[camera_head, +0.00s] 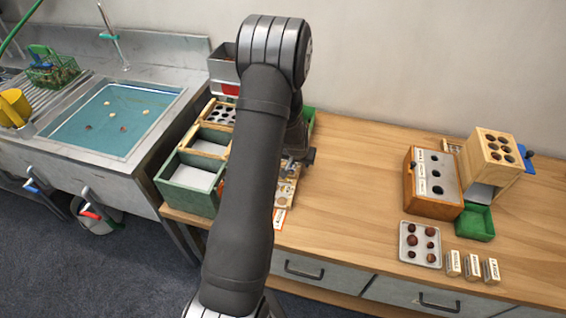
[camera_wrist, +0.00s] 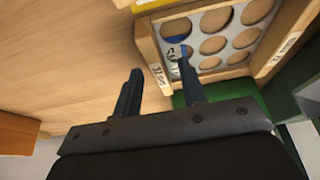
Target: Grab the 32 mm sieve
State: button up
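A wooden-framed sieve (camera_wrist: 152,58) with a pale plate of large round holes fills the upper right of the wrist view. A label on its near left corner seems to read 32. Wood shows through its holes. My gripper (camera_wrist: 160,76) is open, with one finger left of the frame's side and the other on the hole-plate side. Whether the fingers touch the frame I cannot tell. A small blue and white piece (camera_wrist: 177,48) shows by the right fingertip. In the head view my arm hides most of this area; a holed strip (camera_head: 287,187) shows beside it.
Green-walled bins (camera_head: 185,198) stand left of my arm, with a dark-holed sieve (camera_head: 219,112) behind them. A green wall (camera_wrist: 282,98) borders the sieve in the wrist view. Wooden boxes (camera_head: 430,208) and a chestnut tray (camera_head: 419,262) are at right. The middle counter is clear.

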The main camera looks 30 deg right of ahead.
jog(key=shift+f, duration=0.2)
dwell(0.3)
grip_shut()
jog(key=shift+r, duration=0.1)
